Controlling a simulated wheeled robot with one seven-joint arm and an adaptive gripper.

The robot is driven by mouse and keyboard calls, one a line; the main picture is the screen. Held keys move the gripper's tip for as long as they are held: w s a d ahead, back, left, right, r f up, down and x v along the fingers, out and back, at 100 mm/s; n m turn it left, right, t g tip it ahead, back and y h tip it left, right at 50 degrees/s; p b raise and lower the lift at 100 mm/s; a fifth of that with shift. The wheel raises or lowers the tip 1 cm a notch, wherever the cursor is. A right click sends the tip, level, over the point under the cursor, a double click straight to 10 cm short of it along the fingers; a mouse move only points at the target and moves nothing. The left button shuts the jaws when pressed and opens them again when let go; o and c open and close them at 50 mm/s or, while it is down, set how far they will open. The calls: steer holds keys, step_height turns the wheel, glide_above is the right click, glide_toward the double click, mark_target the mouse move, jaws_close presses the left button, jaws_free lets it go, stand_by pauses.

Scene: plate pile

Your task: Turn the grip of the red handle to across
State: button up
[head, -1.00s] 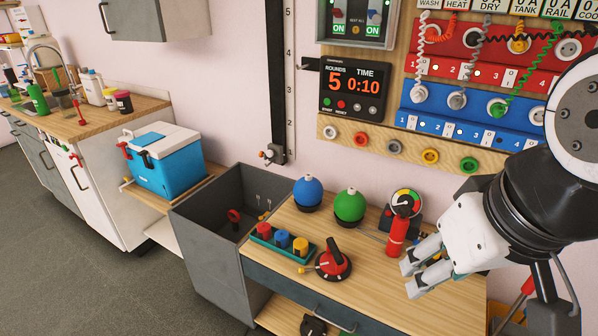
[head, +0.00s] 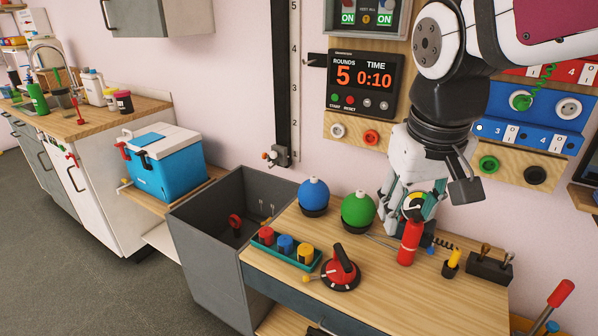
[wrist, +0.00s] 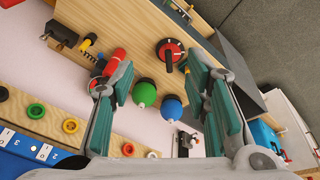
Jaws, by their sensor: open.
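The red handle (head: 340,274) is a round red base with a black grip (head: 346,259), set near the front edge of the wooden worktop. In the head view the grip leans from upper left to lower right. In the wrist view the red handle (wrist: 165,45) lies beyond the space between my fingers, its grip pointing roughly down the picture. My gripper (head: 405,208) is above the back of the worktop, right of and apart from the handle. It also shows in the wrist view (wrist: 160,82), with fingers spread and nothing between them.
A red cylinder (head: 409,240) stands close below my gripper. A green ball (head: 358,209) and a blue ball (head: 313,193) stand behind the handle. A teal tray (head: 290,256) with coloured knobs is to its left.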

steer(key=w+a+f+g+b, duration=0.1)
steer(key=w+f+b, duration=0.5)
steer(key=w+f, duration=0.7)
steer(key=n+g+h+b, duration=0.1)
steer(key=b, duration=0.4)
glide_toward(342, 255)
steer(key=b+x, duration=0.2)
steer(key=x, duration=0.7)
steer(key=shift+d+f+b, duration=0.1)
steer(key=shift+f+b, duration=0.15)
steer(key=shift+b, duration=0.15)
jaws_close()
